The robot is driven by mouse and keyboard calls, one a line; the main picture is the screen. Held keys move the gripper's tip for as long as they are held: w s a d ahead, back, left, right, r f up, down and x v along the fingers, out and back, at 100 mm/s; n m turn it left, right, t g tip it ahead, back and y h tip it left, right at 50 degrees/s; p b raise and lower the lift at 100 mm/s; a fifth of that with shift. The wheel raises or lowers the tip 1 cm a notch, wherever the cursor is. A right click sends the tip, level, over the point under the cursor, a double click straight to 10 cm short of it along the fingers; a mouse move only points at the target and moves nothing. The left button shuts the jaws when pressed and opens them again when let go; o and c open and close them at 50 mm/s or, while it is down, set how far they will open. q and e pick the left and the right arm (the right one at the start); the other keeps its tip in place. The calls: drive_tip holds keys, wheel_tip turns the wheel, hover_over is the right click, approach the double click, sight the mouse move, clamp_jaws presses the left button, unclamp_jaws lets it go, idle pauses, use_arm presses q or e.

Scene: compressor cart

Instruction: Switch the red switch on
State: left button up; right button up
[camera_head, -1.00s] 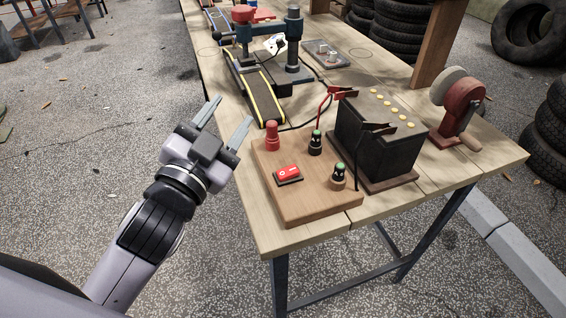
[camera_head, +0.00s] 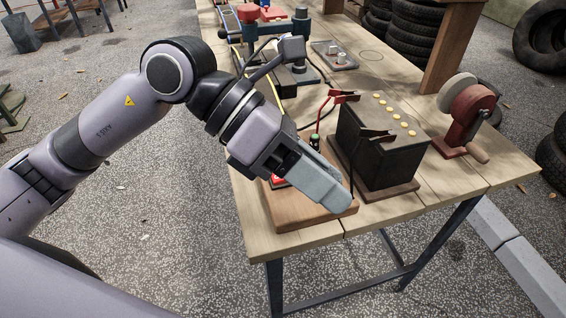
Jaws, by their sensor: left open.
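The red switch (camera_head: 277,181) is mounted on a wooden board (camera_head: 290,217) at the near end of the bench. Only a small red part of it shows at the left edge of my left gripper (camera_head: 334,196), so its position cannot be read. The gripper is over the board, open, with its fingers pointing down to the right across the switch area. Whether it touches the switch cannot be told. A green-topped terminal (camera_head: 314,140) shows behind the fingers; the other board parts are hidden. My right gripper is not in view.
A black battery (camera_head: 378,150) with a red clamp (camera_head: 342,97) and a black clamp (camera_head: 375,135) stands right of the board. A red grinder (camera_head: 468,112) is farther right. Tyres (camera_head: 405,45) are stacked behind the bench. The bench's near right corner is clear.

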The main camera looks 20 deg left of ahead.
sight(277, 177)
use_arm(q)
drive_tip(key=w+a+f+n+t+y, duration=0.1)
drive_tip(key=w+a+f+t+y, duration=0.15)
drive_tip(key=w+a+y, duration=0.5)
drive_tip(key=shift+t, duration=0.35)
drive_tip(key=f, duration=0.6)
drive_tip(key=shift+w+a+f+b, duration=0.15)
drive_tip(key=shift+w+a+b, duration=0.1)
drive_tip(key=shift+a+b, duration=0.15)
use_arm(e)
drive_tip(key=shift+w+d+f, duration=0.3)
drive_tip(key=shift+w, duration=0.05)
